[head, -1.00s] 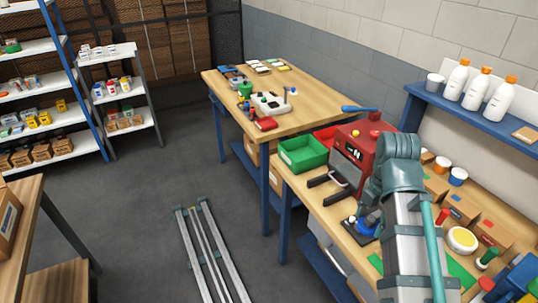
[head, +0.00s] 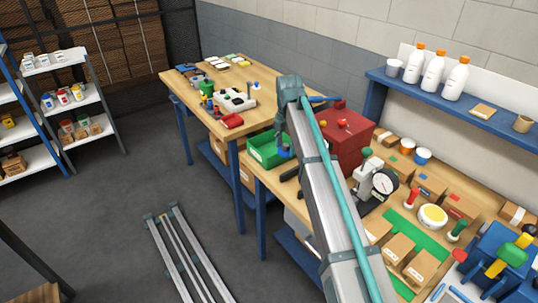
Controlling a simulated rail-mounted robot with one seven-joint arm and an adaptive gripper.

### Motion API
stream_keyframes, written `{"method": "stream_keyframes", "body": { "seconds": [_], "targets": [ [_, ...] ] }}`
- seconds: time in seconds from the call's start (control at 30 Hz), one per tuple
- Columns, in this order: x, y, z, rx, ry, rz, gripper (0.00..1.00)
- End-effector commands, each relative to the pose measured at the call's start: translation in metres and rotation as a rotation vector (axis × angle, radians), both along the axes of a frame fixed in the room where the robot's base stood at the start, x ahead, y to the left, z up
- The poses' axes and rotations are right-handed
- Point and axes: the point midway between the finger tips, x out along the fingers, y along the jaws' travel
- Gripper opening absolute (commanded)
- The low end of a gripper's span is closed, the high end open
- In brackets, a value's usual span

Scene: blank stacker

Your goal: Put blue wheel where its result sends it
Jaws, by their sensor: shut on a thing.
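My gripper (head: 285,152) hangs down from the end of my arm, at the right part of the green bin (head: 262,158). It is shut on a small blue thing, seemingly the blue wheel (head: 284,140); fingers and wheel are tiny here and partly blend together. I cannot tell whether the wheel is above the bin or inside its rim. The dial gauge (head: 378,186) stands on the bench to the right, its round white face showing; the reading is too small to make out. The red machine (head: 347,140) is partly hidden behind my arm.
The red machine's blue lever and my arm crowd the space right of the green bin. A wooden table (head: 190,88) with a white device (head: 235,100) and a red box (head: 231,121) stands behind. Bottles (head: 434,72) line the blue shelf.

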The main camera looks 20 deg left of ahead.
Motion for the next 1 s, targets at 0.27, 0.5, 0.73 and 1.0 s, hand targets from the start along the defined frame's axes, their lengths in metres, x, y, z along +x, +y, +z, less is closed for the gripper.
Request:
{"method": "stream_keyframes", "body": {
  "seconds": [0.27, 0.5, 0.73, 1.0],
  "targets": [
    [0.086, 0.066, -0.018, -0.001, 0.001, 0.009, 0.16],
    [0.125, 0.096, -0.028, 0.0, 0.0, 0.012, 0.16],
    [0.13, 0.1, -0.046, -0.001, 0.001, 0.012, 0.16],
    [0.13, 0.099, -0.088, -0.001, 0.001, 0.012, 0.16]
  ]
}}
